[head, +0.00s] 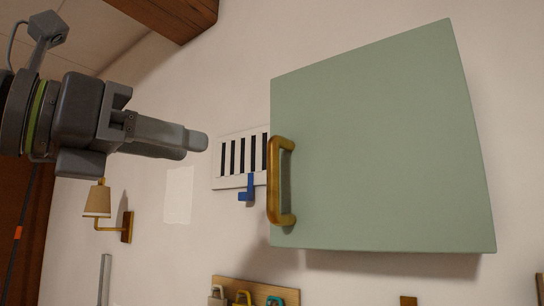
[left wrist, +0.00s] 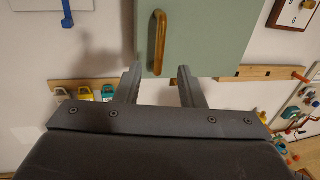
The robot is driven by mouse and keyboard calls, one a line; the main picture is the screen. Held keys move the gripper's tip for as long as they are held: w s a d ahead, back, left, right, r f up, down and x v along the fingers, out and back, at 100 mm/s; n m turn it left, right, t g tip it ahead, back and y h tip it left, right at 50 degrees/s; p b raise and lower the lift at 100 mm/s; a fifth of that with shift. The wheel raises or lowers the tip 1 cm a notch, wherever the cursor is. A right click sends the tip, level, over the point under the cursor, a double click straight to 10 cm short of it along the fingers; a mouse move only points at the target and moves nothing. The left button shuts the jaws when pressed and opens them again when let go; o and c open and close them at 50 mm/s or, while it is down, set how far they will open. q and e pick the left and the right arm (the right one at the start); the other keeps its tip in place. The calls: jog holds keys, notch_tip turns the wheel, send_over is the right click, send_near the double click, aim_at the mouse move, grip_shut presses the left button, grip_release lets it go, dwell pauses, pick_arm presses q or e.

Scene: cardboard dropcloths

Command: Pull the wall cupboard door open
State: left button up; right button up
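The wall cupboard door (head: 385,150) is a pale green panel at the right of the head view, and it looks shut. Its brass handle (head: 274,182) is an upright bar on the door's left edge. In the left wrist view the handle (left wrist: 158,42) stands beyond the fingers, on the green door (left wrist: 205,38). My left gripper (head: 198,143) is left of the handle in the head view, apart from it. In the left wrist view my left gripper (left wrist: 158,82) has its two fingers spread with nothing between them. My right gripper does not show.
A white vent grille (head: 232,183) with a blue hook (head: 246,188) is on the wall left of the door. A wall lamp (head: 97,201) is at lower left. A wooden rack with several padlocks (head: 243,297) is below. A wooden beam (head: 165,14) runs overhead.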

aim_at(268, 163)
pick_arm(q)
jog(key=p+x, duration=0.5)
jog(key=x, duration=0.8)
jog(key=shift+w+d+r+p, duration=0.15)
jog(key=shift+d+p, duration=0.2)
jog(key=shift+p, duration=0.05)
jog(key=shift+w+d, duration=0.35)
jog(key=shift+c, duration=0.4)
grip_shut()
